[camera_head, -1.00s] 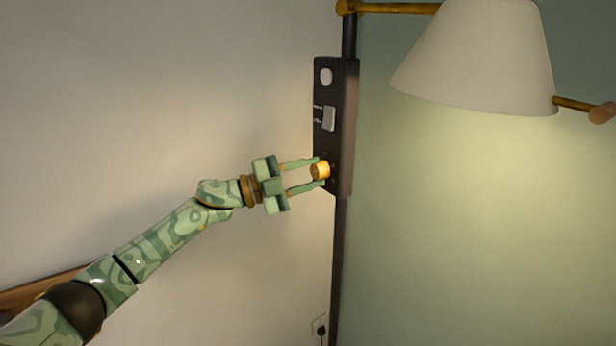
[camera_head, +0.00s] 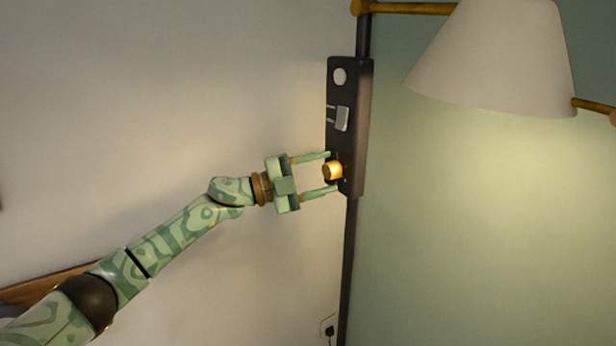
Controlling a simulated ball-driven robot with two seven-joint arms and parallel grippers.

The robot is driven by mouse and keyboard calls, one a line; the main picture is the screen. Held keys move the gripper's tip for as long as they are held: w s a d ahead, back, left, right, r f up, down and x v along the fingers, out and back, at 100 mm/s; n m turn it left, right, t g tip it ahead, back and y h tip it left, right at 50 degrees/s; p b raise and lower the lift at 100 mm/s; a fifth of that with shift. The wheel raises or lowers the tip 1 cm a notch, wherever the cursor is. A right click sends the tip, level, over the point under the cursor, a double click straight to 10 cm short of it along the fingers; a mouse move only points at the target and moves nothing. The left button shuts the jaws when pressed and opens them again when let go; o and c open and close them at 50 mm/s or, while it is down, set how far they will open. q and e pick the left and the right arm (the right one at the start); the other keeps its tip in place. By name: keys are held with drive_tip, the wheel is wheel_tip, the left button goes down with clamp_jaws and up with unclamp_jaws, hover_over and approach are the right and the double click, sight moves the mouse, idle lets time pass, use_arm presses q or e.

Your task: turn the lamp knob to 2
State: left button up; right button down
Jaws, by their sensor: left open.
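The lamp knob (camera_head: 333,171) is a small brass-coloured cylinder low on the dark control panel (camera_head: 351,140) of the lamp post. My left gripper (camera_head: 331,174) is open, with one finger above the knob and one below it. Gaps show between the fingers and the knob. The numbers around the knob are too small to read. The lamp shade (camera_head: 497,60) is cream-coloured and lit, at the upper right. My right gripper is not in view.
Above the knob the panel has a pale rocker switch (camera_head: 342,118) and a round white button (camera_head: 340,77). A wall socket with a plug (camera_head: 328,331) is at the bottom. A brown wooden edge (camera_head: 45,284) shows at the lower left.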

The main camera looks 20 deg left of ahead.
use_arm(q)
drive_tip(key=b+v, duration=0.4)
drive_tip(key=v, duration=1.2)
drive_tip(key=shift+a+f, duration=0.15)
